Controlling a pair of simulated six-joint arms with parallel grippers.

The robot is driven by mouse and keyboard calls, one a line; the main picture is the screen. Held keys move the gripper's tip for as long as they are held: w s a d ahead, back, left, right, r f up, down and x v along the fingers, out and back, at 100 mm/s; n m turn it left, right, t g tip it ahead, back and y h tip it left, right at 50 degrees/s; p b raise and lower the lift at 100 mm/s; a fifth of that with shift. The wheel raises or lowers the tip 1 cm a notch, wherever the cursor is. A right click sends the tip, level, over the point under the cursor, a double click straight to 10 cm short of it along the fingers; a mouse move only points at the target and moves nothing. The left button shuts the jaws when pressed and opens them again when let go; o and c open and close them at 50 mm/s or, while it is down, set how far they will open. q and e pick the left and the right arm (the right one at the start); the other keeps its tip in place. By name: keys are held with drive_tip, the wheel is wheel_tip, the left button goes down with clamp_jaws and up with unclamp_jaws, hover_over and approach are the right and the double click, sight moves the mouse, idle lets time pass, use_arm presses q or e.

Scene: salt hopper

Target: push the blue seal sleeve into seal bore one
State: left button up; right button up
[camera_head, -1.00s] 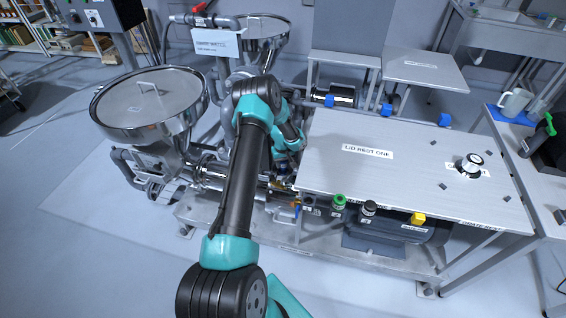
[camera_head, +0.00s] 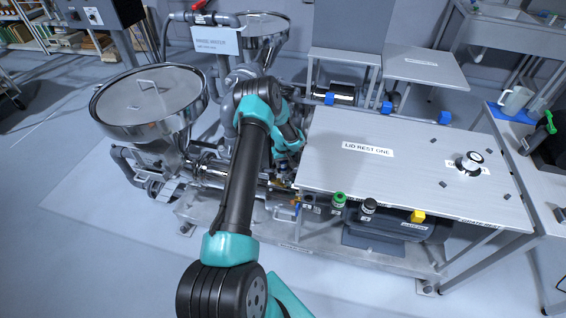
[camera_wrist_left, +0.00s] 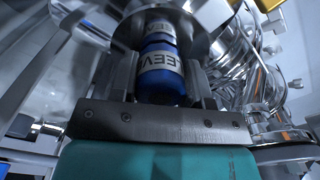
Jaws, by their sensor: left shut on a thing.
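The blue seal sleeve (camera_wrist_left: 160,75) with a white label band sits between the fingers of my left gripper (camera_wrist_left: 160,84) in the left wrist view. The gripper is shut on it. The sleeve's far end points at a shiny round steel part (camera_wrist_left: 195,30). Blue with similar lettering shows on that metal, perhaps a reflection. I cannot tell whether the sleeve's end is inside a bore. In the head view my left arm reaches to the pipework left of the lid rest, and the sleeve is hidden. My right gripper is not in view.
The lid rest table (camera_head: 400,165) stands right of my left arm, with a black-and-white knob (camera_head: 469,163) on it. Two steel hoppers (camera_head: 150,105) stand at left and behind. Dense pipework surrounds the wrist. Blue parts (camera_head: 385,108) show behind the table.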

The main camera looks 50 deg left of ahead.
use_arm(q)
drive_tip(key=shift+f, duration=0.15)
drive_tip(key=o, duration=1.7)
drive_tip(key=shift+o, duration=0.2)
drive_tip(key=shift+r, duration=0.2)
drive_tip(key=shift+r, duration=2.85)
drive_tip(key=shift+r, duration=0.1)
wheel_tip(320, 180, up, 17)
